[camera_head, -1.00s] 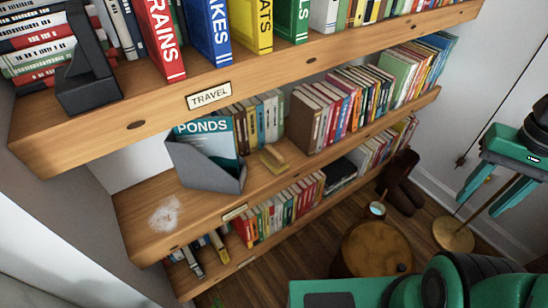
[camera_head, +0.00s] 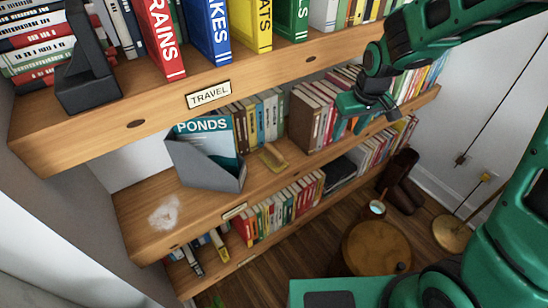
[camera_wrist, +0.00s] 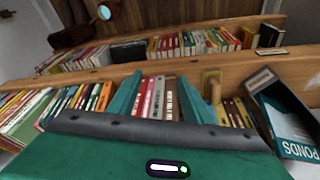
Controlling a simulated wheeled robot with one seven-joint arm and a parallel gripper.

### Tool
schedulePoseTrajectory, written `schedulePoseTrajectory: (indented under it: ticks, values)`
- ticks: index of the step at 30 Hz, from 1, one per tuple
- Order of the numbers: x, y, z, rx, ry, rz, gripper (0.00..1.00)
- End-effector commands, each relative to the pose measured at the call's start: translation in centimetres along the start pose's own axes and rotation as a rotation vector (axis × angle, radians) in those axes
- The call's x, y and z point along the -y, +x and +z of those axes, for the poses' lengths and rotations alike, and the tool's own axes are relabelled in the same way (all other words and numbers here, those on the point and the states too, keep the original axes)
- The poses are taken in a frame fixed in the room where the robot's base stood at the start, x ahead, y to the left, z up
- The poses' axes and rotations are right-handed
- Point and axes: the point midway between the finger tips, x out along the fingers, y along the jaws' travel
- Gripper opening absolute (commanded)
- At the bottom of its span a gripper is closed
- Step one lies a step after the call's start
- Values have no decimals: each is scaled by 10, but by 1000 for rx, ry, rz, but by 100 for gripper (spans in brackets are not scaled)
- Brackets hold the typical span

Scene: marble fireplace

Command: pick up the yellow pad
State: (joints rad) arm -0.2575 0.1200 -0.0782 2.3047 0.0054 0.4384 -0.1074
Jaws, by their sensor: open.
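The yellow pad (camera_head: 273,158) is a small tan-yellow block with a raised part on top. It lies on the middle shelf (camera_head: 205,203) near the front edge, between the grey file holder (camera_head: 205,165) and a row of books. In the wrist view the pad (camera_wrist: 211,88) shows just right of the right finger, apart from it. My gripper (camera_head: 366,112) is open and empty, in front of the books to the right of the pad. In the wrist view my gripper's two teal fingers (camera_wrist: 158,98) stand apart, with books visible between them.
The upper shelf with its TRAVEL label (camera_head: 208,95) overhangs the pad's shelf. The PONDS book (camera_head: 205,130) stands in the file holder. A white smudge (camera_head: 165,213) marks the bare left part of the shelf. A round wooden table (camera_head: 376,248) stands below on the right.

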Motion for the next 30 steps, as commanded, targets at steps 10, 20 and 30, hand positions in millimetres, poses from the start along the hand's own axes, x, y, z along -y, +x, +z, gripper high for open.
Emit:
schedulePoseTrajectory:
  ticks: [10, 20, 30]
  values:
    - [134, 79, -61, -102, -268, -116, 45]
    - [177, 105, -71, -134, -334, -155, 45]
    - [181, 133, -75, -133, -333, -155, 45]
